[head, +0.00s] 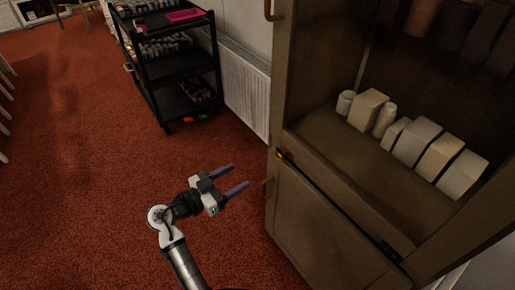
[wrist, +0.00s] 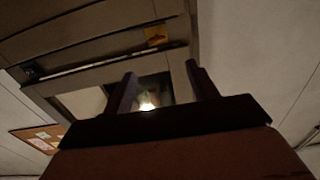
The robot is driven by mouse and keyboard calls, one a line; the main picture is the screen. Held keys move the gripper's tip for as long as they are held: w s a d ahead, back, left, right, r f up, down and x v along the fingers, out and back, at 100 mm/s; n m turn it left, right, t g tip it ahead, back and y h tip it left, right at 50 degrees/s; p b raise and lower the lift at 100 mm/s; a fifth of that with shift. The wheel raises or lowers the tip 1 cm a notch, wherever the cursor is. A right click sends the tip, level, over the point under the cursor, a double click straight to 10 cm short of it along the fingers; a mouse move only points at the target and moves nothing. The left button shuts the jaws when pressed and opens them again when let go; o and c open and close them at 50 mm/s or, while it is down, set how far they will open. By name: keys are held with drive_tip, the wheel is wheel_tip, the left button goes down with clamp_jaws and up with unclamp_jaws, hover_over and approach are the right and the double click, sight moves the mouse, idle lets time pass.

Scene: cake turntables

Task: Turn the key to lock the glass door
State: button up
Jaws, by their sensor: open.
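The wooden cabinet (head: 330,235) stands on the right in the head view, with a glazed upper part. I cannot tell there whether the glass door is fully shut. A small brass-coloured piece (head: 280,155) sits at the left end of the dark strip below the glazed part; it is too small to tell whether it is the key. My gripper (head: 241,175) is open and empty, left of the cabinet and apart from it, with its fingers pointing towards it. In the wrist view, a brass-coloured plate (wrist: 156,36) shows on brown framing beyond my open gripper (wrist: 163,80). No key is clearly visible.
White containers (head: 411,141) stand on the cabinet's shelf. A black shelf cart (head: 175,70) and a white radiator (head: 245,90) stand at the back. The red carpet (head: 75,190) on the left is largely clear.

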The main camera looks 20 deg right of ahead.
sight(275, 158)
drive_tip(key=p+x, duration=0.1)
drive_tip(key=x, duration=0.6)
drive_tip(key=p+x, duration=0.1)
drive_tip(key=x, duration=0.6)
drive_tip(key=shift+s+d+f, duration=0.1)
drive_tip(key=shift+s, duration=0.15)
drive_tip(key=c, duration=1)
